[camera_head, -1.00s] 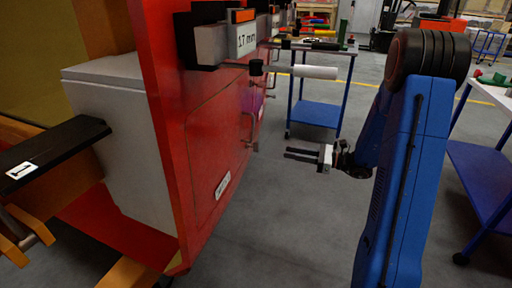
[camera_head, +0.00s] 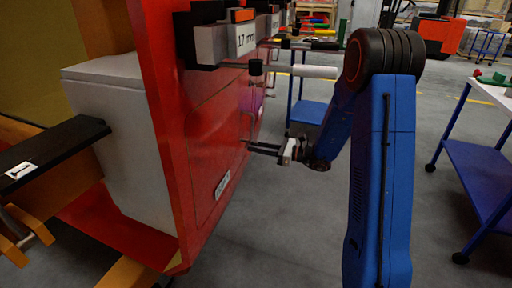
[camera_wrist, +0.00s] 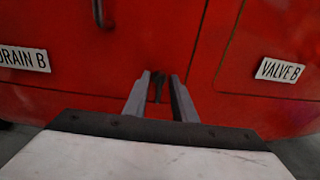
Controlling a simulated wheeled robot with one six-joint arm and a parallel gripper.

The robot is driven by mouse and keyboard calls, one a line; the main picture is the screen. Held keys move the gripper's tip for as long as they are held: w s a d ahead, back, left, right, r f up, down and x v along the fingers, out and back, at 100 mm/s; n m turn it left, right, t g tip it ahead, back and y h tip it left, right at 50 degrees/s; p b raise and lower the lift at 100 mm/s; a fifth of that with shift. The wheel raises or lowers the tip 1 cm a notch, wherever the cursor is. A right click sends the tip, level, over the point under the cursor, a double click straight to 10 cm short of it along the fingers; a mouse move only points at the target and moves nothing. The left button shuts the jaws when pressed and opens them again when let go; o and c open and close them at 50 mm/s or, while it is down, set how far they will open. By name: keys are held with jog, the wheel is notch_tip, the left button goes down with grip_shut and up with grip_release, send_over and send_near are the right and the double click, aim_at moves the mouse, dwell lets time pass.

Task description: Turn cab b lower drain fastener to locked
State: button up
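My gripper (camera_head: 252,148) is at the red nosecone panel (camera_head: 205,145), its two fingers pointing left toward the panel. In the wrist view my gripper (camera_wrist: 160,80) has its fingers apart. A small dark fastener (camera_wrist: 158,88) on the red panel shows between the fingertips, near the lower edge of a cover. I cannot tell whether the fingers touch it. A "DRAIN B" plate (camera_wrist: 24,60) is to the left and a "VALVE B" plate (camera_wrist: 280,70) to the right. The fastener itself is not clear in the head view.
A dark handle (camera_wrist: 103,14) stands out at the upper left in the wrist view. A block marked "17 mm" (camera_head: 245,38) and a white-handled tool (camera_head: 305,71) stick out above my gripper. A blue cart (camera_head: 310,112) stands behind; grey floor (camera_head: 290,220) is clear below.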

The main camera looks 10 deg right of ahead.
jog(key=shift+w+a, duration=0.15)
jog(key=shift+a, duration=0.05)
grip_shut()
